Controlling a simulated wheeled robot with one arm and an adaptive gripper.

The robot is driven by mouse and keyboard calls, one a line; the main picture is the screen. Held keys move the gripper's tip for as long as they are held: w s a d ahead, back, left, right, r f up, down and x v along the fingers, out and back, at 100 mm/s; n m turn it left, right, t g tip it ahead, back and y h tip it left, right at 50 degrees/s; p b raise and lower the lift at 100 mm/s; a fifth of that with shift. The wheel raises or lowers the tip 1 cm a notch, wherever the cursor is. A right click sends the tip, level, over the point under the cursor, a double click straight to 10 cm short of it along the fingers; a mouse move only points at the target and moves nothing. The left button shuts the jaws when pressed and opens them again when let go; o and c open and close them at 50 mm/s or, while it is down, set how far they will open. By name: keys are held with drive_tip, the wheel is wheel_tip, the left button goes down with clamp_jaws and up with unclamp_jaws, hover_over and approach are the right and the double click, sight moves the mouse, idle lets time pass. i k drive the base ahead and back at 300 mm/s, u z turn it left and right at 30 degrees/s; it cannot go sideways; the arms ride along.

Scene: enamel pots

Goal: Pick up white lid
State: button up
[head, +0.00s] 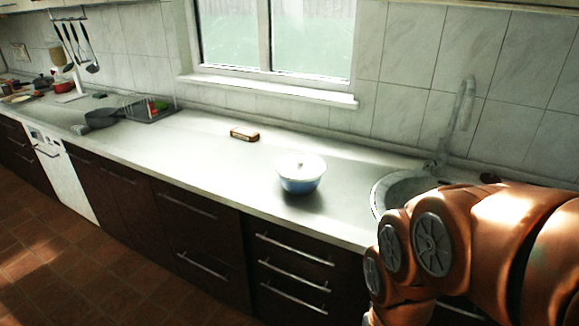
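The white lid (301,164) sits on top of a small blue and white enamel pot (300,184). The pot stands upright on the grey countertop (225,170), left of the sink. A small knob seems to show on the lid, but it is too small to make out well. My copper-coloured arm fills the lower right of the head view, apart from the pot. My gripper is not in view.
A small brown block (244,134) lies behind the pot to the left. The sink (392,185) and its tap (461,115) are to the right. A dark pan (101,118) and a dish rack (150,110) stand further left. The counter around the pot is clear.

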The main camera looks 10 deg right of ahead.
sight(295, 166)
drive_tip(key=u, duration=1.15)
drive_tip(key=i, duration=1.1)
drive_tip(key=z, duration=1)
